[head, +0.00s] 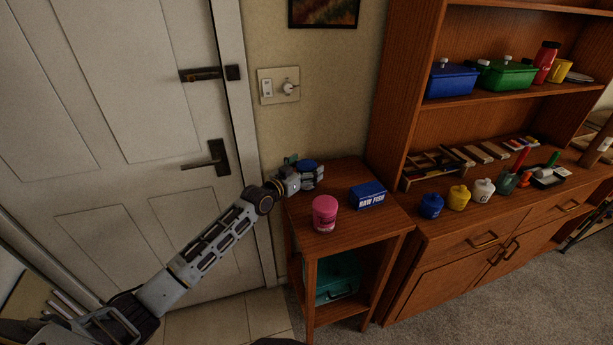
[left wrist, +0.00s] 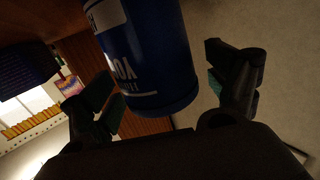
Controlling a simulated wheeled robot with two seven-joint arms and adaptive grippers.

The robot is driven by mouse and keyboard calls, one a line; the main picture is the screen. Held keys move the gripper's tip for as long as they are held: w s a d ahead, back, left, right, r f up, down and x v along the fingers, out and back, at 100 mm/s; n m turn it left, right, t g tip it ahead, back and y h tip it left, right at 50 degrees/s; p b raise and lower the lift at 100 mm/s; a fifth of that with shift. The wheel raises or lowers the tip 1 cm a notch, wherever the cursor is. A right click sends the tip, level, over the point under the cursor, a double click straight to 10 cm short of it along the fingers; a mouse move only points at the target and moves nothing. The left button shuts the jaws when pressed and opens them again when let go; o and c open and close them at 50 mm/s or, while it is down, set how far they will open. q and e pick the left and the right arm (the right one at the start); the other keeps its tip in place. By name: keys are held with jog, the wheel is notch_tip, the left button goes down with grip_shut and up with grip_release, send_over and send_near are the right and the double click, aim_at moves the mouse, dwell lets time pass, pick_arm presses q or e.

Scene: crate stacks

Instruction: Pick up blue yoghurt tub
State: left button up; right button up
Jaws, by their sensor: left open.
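The blue yoghurt tub (head: 307,164) stands at the back left of the small wooden table (head: 345,228), partly hidden by my left gripper (head: 305,175). In the left wrist view the tub (left wrist: 147,55) is large, dark blue with pale lettering, and sits between the two spread fingers. My left gripper (left wrist: 170,85) is open around the tub. I cannot tell whether either finger touches it. My right gripper is not in view.
A pink tub (head: 325,213) stands in front on the same table, and a blue "RAW FISH" box (head: 368,195) lies to the right. A wall with a switch plate (head: 278,86) is behind. A wooden cabinet (head: 455,260) stands close on the right.

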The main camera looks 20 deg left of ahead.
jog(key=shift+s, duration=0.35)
pick_arm(q)
jog(key=shift+c, duration=0.5)
